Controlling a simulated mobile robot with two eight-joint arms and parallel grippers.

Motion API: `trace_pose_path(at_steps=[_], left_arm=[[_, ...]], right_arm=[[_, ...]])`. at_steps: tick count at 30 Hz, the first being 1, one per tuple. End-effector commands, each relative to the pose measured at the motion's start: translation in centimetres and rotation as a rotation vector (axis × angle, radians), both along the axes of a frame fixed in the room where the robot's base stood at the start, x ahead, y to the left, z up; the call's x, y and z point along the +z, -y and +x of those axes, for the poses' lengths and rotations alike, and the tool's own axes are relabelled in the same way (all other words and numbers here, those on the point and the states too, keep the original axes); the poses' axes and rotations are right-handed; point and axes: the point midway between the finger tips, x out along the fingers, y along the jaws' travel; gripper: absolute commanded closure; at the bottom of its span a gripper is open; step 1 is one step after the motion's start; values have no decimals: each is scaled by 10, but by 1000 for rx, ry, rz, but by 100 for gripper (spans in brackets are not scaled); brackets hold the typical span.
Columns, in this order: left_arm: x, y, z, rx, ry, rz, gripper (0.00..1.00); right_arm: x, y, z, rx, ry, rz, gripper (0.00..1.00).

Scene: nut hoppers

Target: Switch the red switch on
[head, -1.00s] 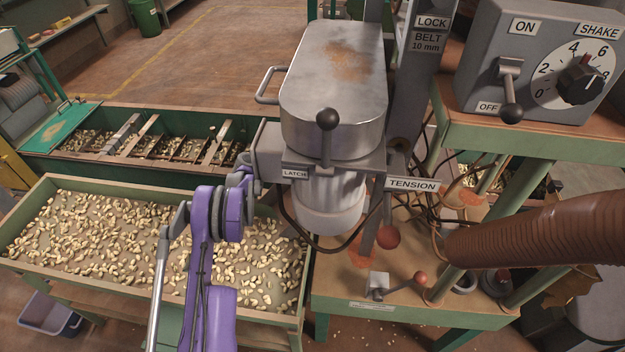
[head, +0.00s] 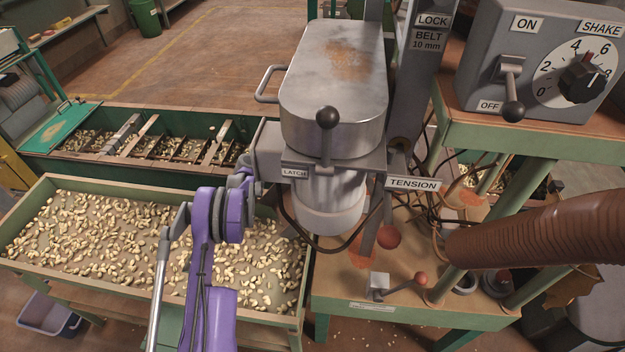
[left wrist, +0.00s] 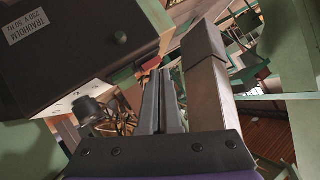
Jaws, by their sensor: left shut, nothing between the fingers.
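I cannot tell for sure which part is the red switch. A small red piece (left wrist: 149,68) shows beside the dark box in the left wrist view, just beyond my left gripper (left wrist: 162,78). The gripper is shut and empty, and I cannot tell whether it touches the red piece. In the head view my purple left arm reaches up to the latch housing, and its fingers are hidden. A grey control box (head: 482,65) carries an ON/OFF lever (head: 512,90) with a black knob, pointing down near OFF. My right gripper is not in view.
A metal hopper (head: 335,75) stands over the bench (head: 350,290). A red-knobbed lever (head: 420,279), a TENSION plate (head: 412,184) and a brown hose (head: 540,232) are to its right. A wide cashew tray (head: 25,205) lies left. The dark labelled box (left wrist: 75,50) crowds my gripper's upper left.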

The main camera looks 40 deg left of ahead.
Motion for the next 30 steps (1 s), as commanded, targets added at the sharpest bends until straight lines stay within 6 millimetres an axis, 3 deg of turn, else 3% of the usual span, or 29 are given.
trace_pose_path(at_steps=[11,23,30], left_arm=[[15,-5,-3,1,1,0,100],[17,-5,-3,0,0,0,100],[37,-11,-6,1,1,0,100]], right_arm=[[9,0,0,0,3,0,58],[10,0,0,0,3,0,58],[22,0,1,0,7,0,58]])
